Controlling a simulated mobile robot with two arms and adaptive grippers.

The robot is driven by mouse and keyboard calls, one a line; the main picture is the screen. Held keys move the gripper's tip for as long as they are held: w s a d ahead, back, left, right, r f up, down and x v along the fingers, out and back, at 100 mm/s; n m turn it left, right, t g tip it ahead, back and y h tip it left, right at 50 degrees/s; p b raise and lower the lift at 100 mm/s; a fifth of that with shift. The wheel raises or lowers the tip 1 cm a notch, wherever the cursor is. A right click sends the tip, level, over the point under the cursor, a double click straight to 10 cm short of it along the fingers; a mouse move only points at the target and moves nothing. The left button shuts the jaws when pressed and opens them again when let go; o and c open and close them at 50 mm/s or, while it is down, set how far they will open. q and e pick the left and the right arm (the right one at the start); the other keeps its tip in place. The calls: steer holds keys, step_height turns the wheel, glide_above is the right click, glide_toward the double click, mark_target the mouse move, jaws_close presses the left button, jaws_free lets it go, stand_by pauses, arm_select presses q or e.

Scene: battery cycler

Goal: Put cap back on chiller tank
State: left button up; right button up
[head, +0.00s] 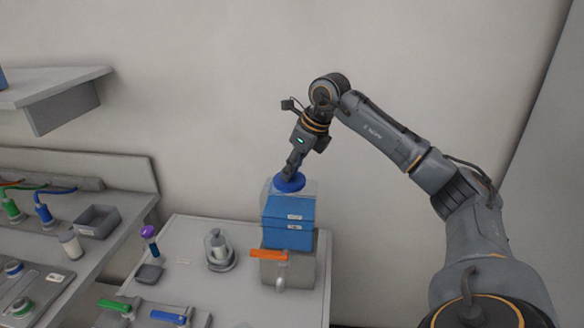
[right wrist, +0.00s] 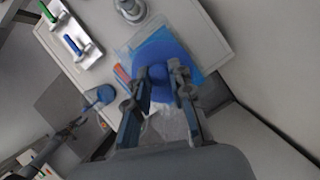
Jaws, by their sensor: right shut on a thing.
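The chiller tank (head: 289,222) stands on the light bench, with a clear upper part and a blue body on a grey base. The round blue cap (head: 289,183) is at the tank's top, looking roughly level. My right gripper (head: 290,172) points down and is shut on the cap from above. In the right wrist view, the fingers (right wrist: 160,78) close around the raised middle of the blue cap (right wrist: 163,52), which hides much of the tank top. I cannot tell whether the cap is seated or just above the opening.
An orange-handled valve (head: 268,255) sits at the tank's front. A glass vessel (head: 219,252) stands to its left. Green (head: 114,305) and blue (head: 168,317) valve handles are at the front. The wall is behind the tank.

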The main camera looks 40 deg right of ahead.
steer(key=shift+f, duration=0.1)
stand_by(0.7)
steer(key=o, duration=1.5)
steer(key=shift+c, duration=0.2)
steer(key=shift+r+p, duration=3.35)
steer(key=shift+r, duration=0.2)
